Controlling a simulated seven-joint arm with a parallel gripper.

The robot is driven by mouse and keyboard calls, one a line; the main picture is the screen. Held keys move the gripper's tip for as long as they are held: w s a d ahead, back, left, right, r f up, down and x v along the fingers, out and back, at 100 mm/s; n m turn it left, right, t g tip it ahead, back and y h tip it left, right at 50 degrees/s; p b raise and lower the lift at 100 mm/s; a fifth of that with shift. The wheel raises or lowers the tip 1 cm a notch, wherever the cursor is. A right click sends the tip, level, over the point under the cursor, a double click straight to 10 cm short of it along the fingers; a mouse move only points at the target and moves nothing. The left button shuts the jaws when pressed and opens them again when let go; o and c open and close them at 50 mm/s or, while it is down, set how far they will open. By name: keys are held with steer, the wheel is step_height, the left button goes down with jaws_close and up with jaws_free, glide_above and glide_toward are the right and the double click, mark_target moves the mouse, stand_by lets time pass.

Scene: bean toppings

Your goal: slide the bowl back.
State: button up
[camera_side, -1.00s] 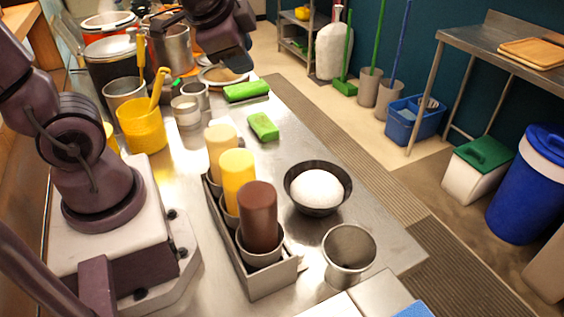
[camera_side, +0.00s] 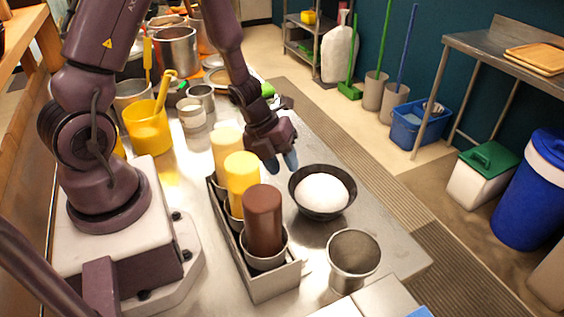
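A dark bowl (camera_side: 322,211) filled with a white mound (camera_side: 322,190) stands upright on the steel table, right of the bottle rack. My gripper (camera_side: 281,164) hangs just to the left and behind the bowl, pointing down, with its bluish fingertips near the bowl's far-left rim. It looks apart from the bowl. The fingers are seen close together, and I cannot tell whether there is a gap between them. I see nothing held.
A steel rack (camera_side: 262,284) with cream, yellow and brown bottles (camera_side: 263,220) stands left of the bowl. An empty metal cup (camera_side: 354,262) stands in front of it. My arm hides most of the green sponges. The table's right edge lies close to the bowl.

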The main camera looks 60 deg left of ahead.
mark_target(291, 181)
steer(key=shift+f, duration=0.1)
stand_by(0.3)
steer(key=shift+x, duration=3.7)
jaws_close()
